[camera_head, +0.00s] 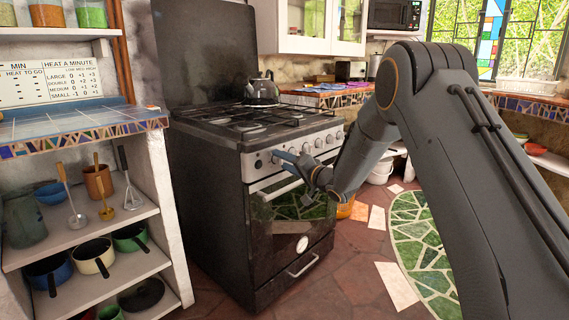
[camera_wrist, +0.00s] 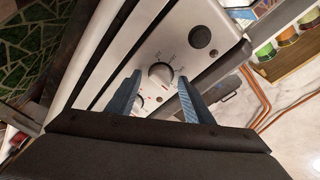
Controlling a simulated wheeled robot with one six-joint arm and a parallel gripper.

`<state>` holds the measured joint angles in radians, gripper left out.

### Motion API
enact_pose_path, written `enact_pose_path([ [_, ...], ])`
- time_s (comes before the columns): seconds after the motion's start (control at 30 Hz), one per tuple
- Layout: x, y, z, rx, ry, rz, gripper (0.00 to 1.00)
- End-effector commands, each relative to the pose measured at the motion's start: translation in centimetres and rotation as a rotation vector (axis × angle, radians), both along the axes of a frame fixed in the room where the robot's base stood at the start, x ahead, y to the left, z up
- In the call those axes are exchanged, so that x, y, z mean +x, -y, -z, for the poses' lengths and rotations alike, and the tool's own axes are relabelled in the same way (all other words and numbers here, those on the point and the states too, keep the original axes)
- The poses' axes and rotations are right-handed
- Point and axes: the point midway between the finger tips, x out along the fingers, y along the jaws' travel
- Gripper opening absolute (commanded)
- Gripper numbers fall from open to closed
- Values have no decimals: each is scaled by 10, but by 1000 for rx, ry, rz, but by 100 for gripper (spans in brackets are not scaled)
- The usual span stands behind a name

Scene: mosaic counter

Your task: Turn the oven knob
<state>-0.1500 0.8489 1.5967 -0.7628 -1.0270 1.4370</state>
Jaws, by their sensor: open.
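The oven (camera_head: 290,230) is a dark stove with a silver control panel and a row of knobs along its upper front. My gripper (camera_head: 284,162) is in front of the left part of this panel, with its blue fingers pointing at it. In the wrist view, a round silver oven knob (camera_wrist: 160,74) sits between and just beyond the tips of my open gripper (camera_wrist: 159,82). The fingers look apart from the knob on both sides. A dark round button (camera_wrist: 200,37) is further along the panel.
A kettle (camera_head: 262,90) stands on the stove top. The oven door handle (camera_head: 290,184) runs below the knobs. A green mosaic floor patch (camera_head: 415,240) lies on the right.

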Motion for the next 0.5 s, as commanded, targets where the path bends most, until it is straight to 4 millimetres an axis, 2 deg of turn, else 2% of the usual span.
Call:
enact_pose_path([
  [0.13, 0, 0, 0, 0, 0, 0, 45],
  [0.37, 0, 0, 0, 0, 0, 0, 7],
  [0.5, 0, 0, 0, -2, 3, -1, 7],
])
